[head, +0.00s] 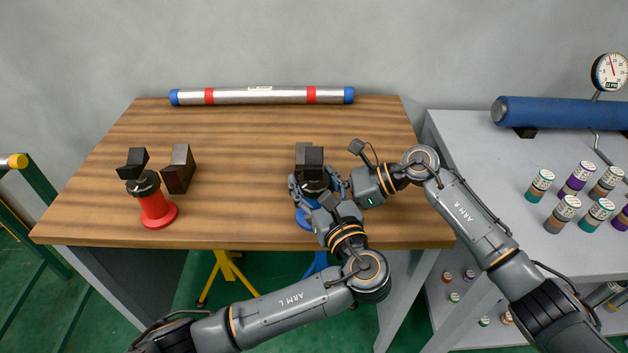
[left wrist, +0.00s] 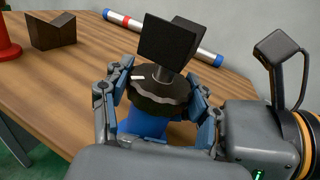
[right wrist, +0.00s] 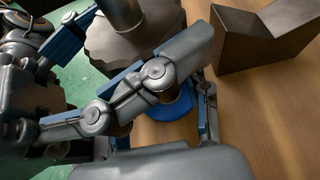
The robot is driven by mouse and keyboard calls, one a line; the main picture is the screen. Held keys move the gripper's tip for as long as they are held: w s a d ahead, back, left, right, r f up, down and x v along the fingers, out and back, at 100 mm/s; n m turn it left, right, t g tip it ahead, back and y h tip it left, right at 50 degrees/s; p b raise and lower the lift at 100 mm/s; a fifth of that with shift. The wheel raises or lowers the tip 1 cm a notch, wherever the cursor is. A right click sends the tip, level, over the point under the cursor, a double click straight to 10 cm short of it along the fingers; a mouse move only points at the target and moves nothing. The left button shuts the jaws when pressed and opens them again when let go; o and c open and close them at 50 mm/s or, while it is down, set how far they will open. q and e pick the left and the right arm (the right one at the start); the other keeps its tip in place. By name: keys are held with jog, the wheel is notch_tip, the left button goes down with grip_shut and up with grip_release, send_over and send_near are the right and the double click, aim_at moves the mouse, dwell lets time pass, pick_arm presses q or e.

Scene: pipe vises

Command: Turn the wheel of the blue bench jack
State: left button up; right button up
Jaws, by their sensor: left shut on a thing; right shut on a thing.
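The blue bench jack stands upright near the table's front edge. Its blue base (head: 304,218) shows below my grippers, and its dark scalloped wheel (left wrist: 160,98) sits under a black V-shaped head (left wrist: 168,45). In the left wrist view a white mark shows on the wheel. My left gripper (head: 316,196) is shut on the wheel, one finger on each side. My right gripper (head: 342,188) comes in from the right and is shut on the jack's body below the wheel; in the right wrist view its near finger hides most of that body, and the blue base (right wrist: 172,112) shows beyond.
A red jack (head: 158,208) with a black head stands at the table's left, beside a dark V-block (head: 179,169). Another dark block (right wrist: 265,38) is close behind the blue jack. A silver pipe (head: 260,96) lies along the back. The table middle (head: 240,165) is clear.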

pick_arm(q)
jog(key=shift+a+f+n+y, duration=0.2)
jog(key=shift+a+n+y, duration=0.1)
jog(key=shift+y, duration=0.2)
jog(key=o, duration=1.1)
jog(key=shift+o, duration=0.3)
jog(key=shift+d+r, duration=0.1)
jog(key=shift+d, duration=0.05)
jog(key=shift+d, duration=0.1)
jog(key=shift+r+h, duration=0.1)
jog(key=shift+h, duration=0.3)
